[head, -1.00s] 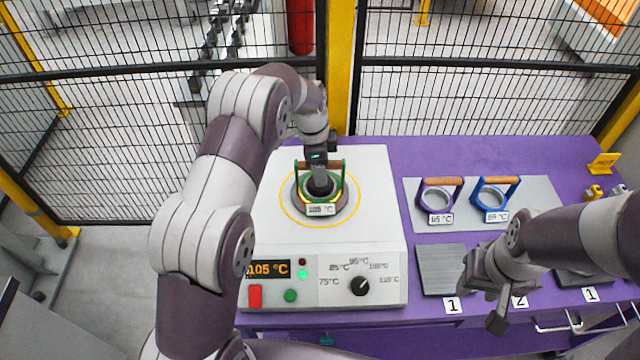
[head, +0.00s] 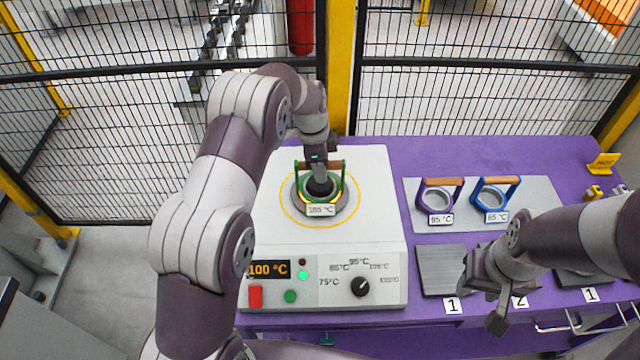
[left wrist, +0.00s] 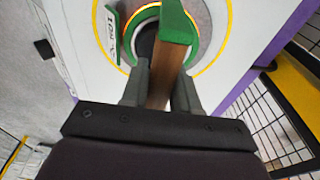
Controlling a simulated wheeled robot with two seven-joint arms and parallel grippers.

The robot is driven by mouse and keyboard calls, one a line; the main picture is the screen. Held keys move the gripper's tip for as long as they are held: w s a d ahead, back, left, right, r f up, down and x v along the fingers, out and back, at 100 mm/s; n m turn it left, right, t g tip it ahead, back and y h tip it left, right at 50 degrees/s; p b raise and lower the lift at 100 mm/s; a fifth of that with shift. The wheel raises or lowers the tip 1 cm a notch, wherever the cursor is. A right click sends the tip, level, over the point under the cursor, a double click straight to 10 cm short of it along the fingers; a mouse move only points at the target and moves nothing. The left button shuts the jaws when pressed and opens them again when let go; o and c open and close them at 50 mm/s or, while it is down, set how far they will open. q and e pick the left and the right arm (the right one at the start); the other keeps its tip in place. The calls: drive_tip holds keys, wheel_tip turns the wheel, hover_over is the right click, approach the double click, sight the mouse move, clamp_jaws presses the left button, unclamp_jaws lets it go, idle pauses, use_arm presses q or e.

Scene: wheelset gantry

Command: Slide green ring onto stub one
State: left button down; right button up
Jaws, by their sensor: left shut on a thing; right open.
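The green ring (head: 337,190) sits over the dark core of the heater (head: 262,215), inside a yellow circle. Its frame carries a wooden handle and a temperature tag. My left gripper (head: 319,166) is above it, shut on the wooden handle. In the left wrist view the fingers (left wrist: 160,88) close on both sides of the handle, and the ring (left wrist: 148,22) shows beyond. My right gripper (head: 484,290) is open and empty over the table's front, near the plates marked 1 and 2. I cannot make out stub one.
A purple ring (head: 423,205) and a blue ring (head: 478,202) with wooden handles lie on a grey plate (head: 545,215). The heater display (head: 268,269) reads 100 °C. A yellow sign (head: 603,163) stands at the back right. A mesh fence (head: 450,105) stands behind the purple table (head: 390,150).

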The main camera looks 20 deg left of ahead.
idle(0.8)
use_arm(q)
drive_tip(key=shift+r, duration=0.3)
drive_tip(key=shift+w+r, duration=0.1)
drive_tip(key=shift+r, duration=0.15)
wheel_tip(320, 180, up, 3)
drive_tip(key=shift+r+b, duration=0.1)
drive_tip(key=shift+b, duration=0.3)
drive_tip(key=shift+d+r+p, duration=0.8)
drive_tip(key=shift+r+p, duration=0.05)
drive_tip(key=shift+r, duration=0.15)
drive_tip(key=d+r+p, duration=0.6)
drive_tip(key=d, duration=0.3)
drive_tip(key=shift+w+p, duration=0.4)
drive_tip(key=shift+w, duration=0.05)
